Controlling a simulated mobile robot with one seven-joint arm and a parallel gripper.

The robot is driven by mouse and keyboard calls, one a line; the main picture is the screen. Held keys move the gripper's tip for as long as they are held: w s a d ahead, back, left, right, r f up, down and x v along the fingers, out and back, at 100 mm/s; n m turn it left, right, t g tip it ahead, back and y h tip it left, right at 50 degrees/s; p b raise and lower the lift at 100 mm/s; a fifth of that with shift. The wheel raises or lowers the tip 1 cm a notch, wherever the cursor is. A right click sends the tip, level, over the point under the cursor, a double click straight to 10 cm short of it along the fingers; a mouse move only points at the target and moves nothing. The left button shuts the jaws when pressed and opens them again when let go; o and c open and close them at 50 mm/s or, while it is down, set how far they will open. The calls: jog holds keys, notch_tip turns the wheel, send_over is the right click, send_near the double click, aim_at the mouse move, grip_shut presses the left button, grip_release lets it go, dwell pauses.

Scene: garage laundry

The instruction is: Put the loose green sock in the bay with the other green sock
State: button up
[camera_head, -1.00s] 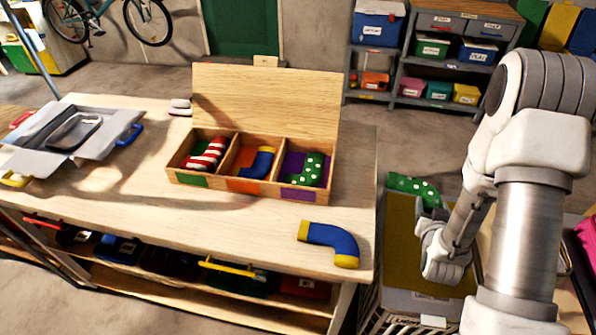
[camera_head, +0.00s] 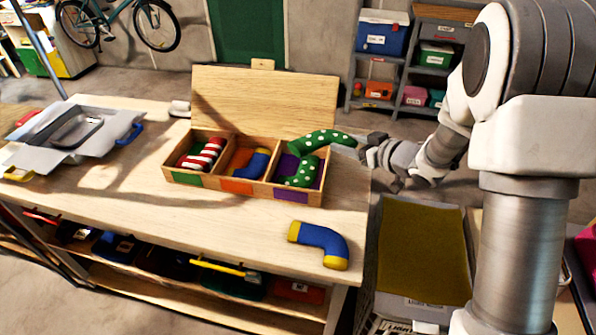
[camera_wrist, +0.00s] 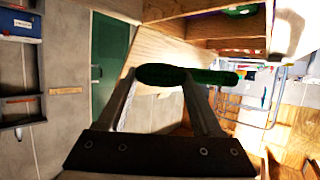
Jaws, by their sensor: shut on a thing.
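The loose green sock with white dots (camera_head: 322,140) is held by my gripper (camera_head: 364,148), which is shut on its right end. It also shows dark between the fingers in the wrist view (camera_wrist: 185,76). The sock is at the right rear of the wooden box (camera_head: 240,190), appearing above the right bay in the head view; its exact height is unclear. The other green dotted sock (camera_head: 301,172) lies in the right bay, which has a purple lining and label. A red and white striped sock (camera_head: 202,154) lies in the left bay. A blue and yellow sock (camera_head: 254,162) lies in the middle bay.
Another blue and yellow sock (camera_head: 320,242) lies on the workbench in front of the box. The box's raised lid (camera_head: 262,100) stands behind the bays. A yellow-topped bin (camera_head: 422,250) stands right of the bench.

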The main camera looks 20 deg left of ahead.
aim_at(319, 141)
jog(key=s+a+r+n+g+y, duration=0.1)
jog(key=a+n+g, duration=0.1)
jog(key=s+a+r+n+g+y, duration=0.1)
jog(key=s+a+n+g, duration=0.1)
jog(key=n+g, duration=0.1)
jog(key=s+a+r+n+g+y+b, duration=0.1)
jog(key=s+a+n+g, duration=0.1)
jog(key=g, duration=0.1)
jog(key=shift+a+r, duration=0.15)
jog(key=shift+r, duration=0.15)
jog(key=shift+s+r+n+g, duration=0.1)
jog(key=shift+s+n+g, duration=0.45)
jog(key=shift+n, duration=0.25)
jog(key=shift+g, duration=0.25)
jog(key=w+a+f, duration=0.1)
jog(key=w+f, duration=0.1)
jog(key=w, duration=0.1)
jog(key=w+a+f, duration=0.1)
jog(key=w+f, duration=0.1)
jog(key=w, duration=0.2)
jog(key=w+a+f+b, duration=0.1)
jog(key=w+f, duration=0.2)
jog(key=w, duration=0.1)
jog(key=shift+a, duration=0.1)
jog(key=shift+f+b, duration=0.35)
jog(key=shift+f, duration=1.6)
jog(key=shift+f, duration=0.1)
jog(key=shift+f, duration=0.5)
jog(key=o, duration=1.1)
jog(key=shift+c, duration=0.2)
